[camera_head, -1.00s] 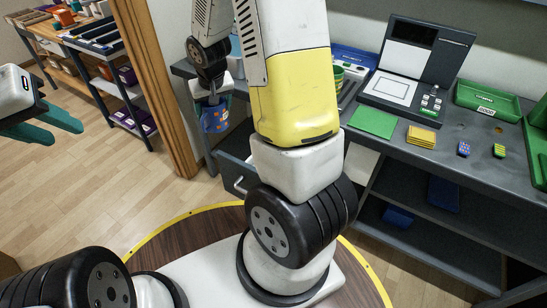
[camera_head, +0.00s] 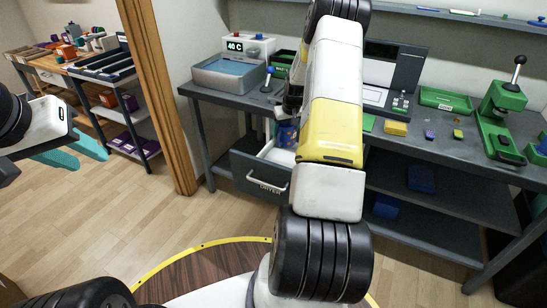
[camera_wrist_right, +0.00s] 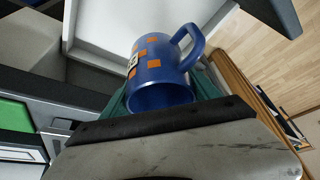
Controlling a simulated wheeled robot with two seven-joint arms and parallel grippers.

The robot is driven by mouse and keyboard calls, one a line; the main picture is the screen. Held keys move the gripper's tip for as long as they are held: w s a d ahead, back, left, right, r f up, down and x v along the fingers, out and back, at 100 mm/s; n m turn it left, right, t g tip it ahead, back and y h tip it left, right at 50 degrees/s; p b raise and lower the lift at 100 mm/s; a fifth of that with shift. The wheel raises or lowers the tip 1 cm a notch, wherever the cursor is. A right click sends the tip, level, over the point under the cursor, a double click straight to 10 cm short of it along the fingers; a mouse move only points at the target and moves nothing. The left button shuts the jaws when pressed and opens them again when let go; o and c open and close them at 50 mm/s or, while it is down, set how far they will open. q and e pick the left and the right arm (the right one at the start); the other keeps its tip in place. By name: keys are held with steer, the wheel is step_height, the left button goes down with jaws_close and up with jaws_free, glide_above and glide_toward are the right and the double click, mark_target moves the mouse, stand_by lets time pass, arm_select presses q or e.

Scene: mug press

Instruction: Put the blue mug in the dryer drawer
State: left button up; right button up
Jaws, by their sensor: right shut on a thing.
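The blue mug (camera_head: 287,136) has orange patches and is partly hidden by my right arm in the head view. The right wrist view shows the mug (camera_wrist_right: 157,72) between the teal fingers of my right gripper (camera_wrist_right: 160,92), which is shut on it. The drawer labelled DRYER (camera_head: 250,178) is pulled open under the bench, with a white inside. The mug is at the drawer's opening; I cannot tell whether it touches the drawer floor. The white drawer inside also shows in the right wrist view (camera_wrist_right: 112,22). My left gripper (camera_head: 78,152) is open and empty at the left.
A water basin with a 40 C display (camera_head: 232,72) stands on the bench above the drawer. A green press (camera_head: 502,110) with a lever stands at the right. A wooden post (camera_head: 158,95) rises left of the bench. The floor before the drawer is clear.

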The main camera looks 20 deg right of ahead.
steer(key=shift+w+d+f, duration=0.1)
steer(key=shift+d+f, duration=0.35)
steer(key=shift+f, duration=2.35)
steer(key=shift+s+d+f, duration=0.1)
steer(key=shift+d+f, duration=0.35)
steer(key=shift+f, duration=2.4)
steer(key=shift+w+d+f, duration=0.1)
steer(key=shift+d+f, duration=0.35)
steer(key=shift+f, duration=2.35)
steer(key=o, duration=1.8)
steer(key=shift+f, duration=0.15)
steer(key=shift+c, duration=0.2)
